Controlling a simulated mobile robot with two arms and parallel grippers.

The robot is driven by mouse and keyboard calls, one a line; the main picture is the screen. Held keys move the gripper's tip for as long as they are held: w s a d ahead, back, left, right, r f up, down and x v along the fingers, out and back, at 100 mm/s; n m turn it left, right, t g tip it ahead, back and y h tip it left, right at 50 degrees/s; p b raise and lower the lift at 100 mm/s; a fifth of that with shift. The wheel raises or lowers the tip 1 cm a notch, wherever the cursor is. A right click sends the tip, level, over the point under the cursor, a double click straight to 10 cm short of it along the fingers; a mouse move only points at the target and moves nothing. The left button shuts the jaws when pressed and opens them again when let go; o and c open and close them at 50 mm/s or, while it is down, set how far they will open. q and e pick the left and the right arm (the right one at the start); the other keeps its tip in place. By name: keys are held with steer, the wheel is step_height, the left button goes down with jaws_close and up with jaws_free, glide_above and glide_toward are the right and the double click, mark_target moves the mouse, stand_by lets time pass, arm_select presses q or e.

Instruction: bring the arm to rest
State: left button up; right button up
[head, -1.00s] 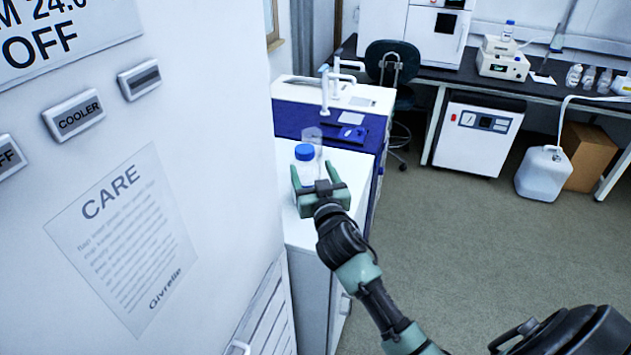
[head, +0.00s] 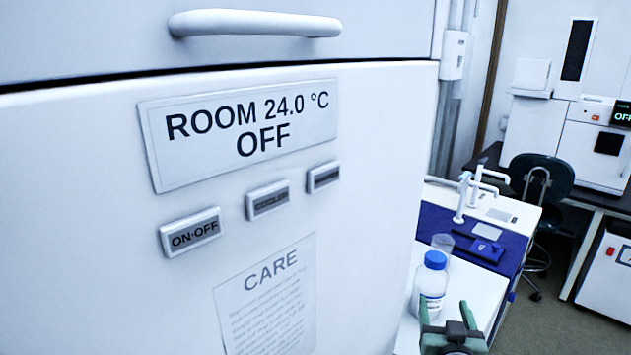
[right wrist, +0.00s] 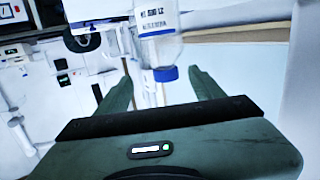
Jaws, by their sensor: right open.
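My right gripper (head: 446,314) is at the bottom of the head view, green, open and empty. It is near a white-labelled bottle with a blue cap (head: 433,260) on the white counter. In the right wrist view my right gripper's fingers (right wrist: 163,78) are spread apart. The bottle (right wrist: 158,22) appears upside down beyond the fingertips there, and I see no contact. My left gripper is not in view.
A large white cabinet (head: 60,200) with a "ROOM 24.0 °C OFF" sign (head: 240,130) fills the left. A clear beaker (head: 443,242) stands behind the bottle. White taps (head: 465,190), a blue bench top (head: 435,217) and a dark chair (head: 540,180) are farther back.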

steer(key=s+f+g, duration=0.1)
steer(key=s+f, duration=0.1)
steer(key=s+a+f+g, duration=0.1)
steer(key=s+f, duration=0.1)
steer(key=s+f+g, duration=0.1)
steer(key=s+f, duration=0.1)
steer(key=f, duration=0.1)
steer(key=shift+s+a+y, duration=0.2)
steer(key=shift+s+y, duration=0.1)
steer(key=shift+y, duration=0.1)
steer(key=s+a+f+n+g+y, duration=0.1)
steer(key=s+a+f+n+g, duration=0.15)
steer(key=s, duration=0.55)
steer(key=s+a+f+n+g+y, duration=0.15)
steer(key=s+a+f+g, duration=0.25)
steer(key=s, duration=0.5)
steer(key=s+a+f+n+g+y, duration=0.1)
steer(key=s+a+f+g+y, duration=0.2)
steer(key=s, duration=0.5)
step_height(320, 180, down, 29)
steer(key=s+g+h, duration=0.1)
steer(key=s+g, duration=0.1)
steer(key=s+d+f, duration=0.3)
steer(key=s+f, duration=1.1)
steer(key=s, duration=0.2)
steer(key=shift+s+n+g, duration=0.25)
steer(key=shift+n+g, duration=0.05)
steer(key=shift+g, duration=0.05)
